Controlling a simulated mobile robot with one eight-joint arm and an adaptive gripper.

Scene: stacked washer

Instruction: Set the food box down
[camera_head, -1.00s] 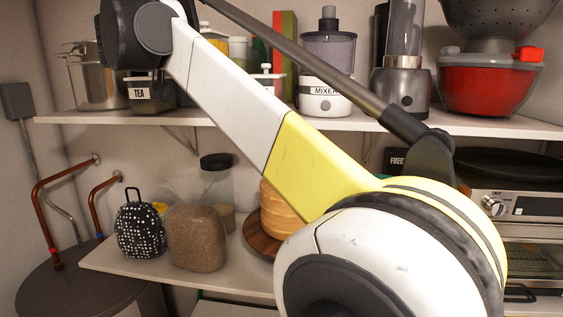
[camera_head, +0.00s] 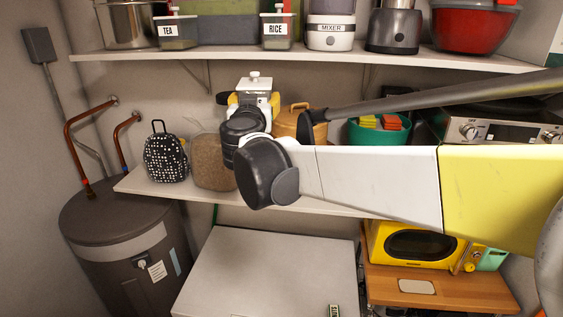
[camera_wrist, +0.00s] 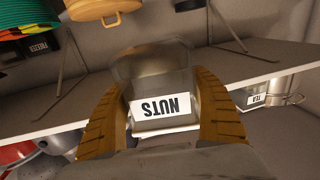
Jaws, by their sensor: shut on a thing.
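The food box, a clear container with a white "NUTS" label (camera_wrist: 165,107), sits between the two brown finger pads of my gripper (camera_wrist: 158,85) in the wrist view, which looks upside down. My gripper is shut on it. In the head view the food box (camera_head: 256,84) shows its pale lid and knob upward, above my gripper's wrist. The box appears in front of the wall, between the upper shelf (camera_head: 400,57) and the lower shelf (camera_head: 150,186). Its base is hidden, and I see no clear contact with a shelf.
The lower shelf holds a dotted black item (camera_head: 166,158), a brown-filled bag (camera_head: 212,162), a wooden pot (camera_head: 288,122) and a green bowl (camera_head: 378,134). A white appliance top (camera_head: 270,270) lies below.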

